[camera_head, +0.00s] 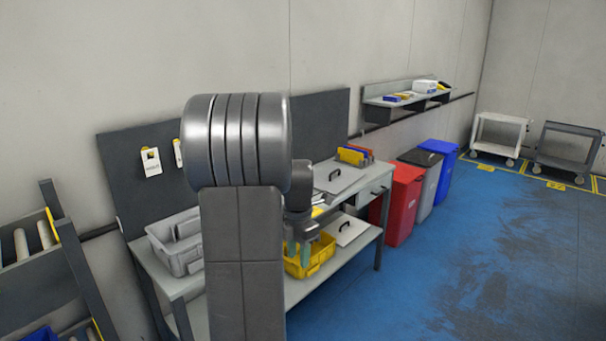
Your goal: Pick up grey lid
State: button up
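A flat light grey lid (343,176) with a dark handle lies on the workbench top, right of my arm. A second flat, paler lid (352,231) with a dark handle is lower, by the bench's lower shelf, right of a yellow bin (322,254). My arm fills the middle of the view and hides much of the bench. My gripper (298,252) points down in front of the yellow bin, left of both lids and apart from them. Its greenish fingertips are small and partly hidden, so whether it is open or shut is unclear.
A grey bin (172,248) stands on the bench's left part. Coloured folders (354,155) stand at the bench's back right. Red (402,200), grey and blue (441,165) waste bins stand right of the bench. The blue floor (450,270) at right is clear.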

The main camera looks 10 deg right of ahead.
aim_at(335, 179)
jog(key=i+l+u, duration=0.1)
jog(key=i+l, duration=0.25)
jog(key=i+l+u, duration=0.15)
jog(key=i+l, duration=0.2)
jog(key=i+l+u, duration=0.1)
jog(key=i+l, duration=0.25)
jog(key=l, duration=0.25)
jog(key=i+l+u, duration=0.1)
jog(key=i+l, duration=0.2)
jog(key=l, duration=0.2)
jog(key=i+l, duration=0.25)
jog(key=l, duration=0.2)
jog(key=i+l, duration=0.55)
jog(key=l, duration=0.3)
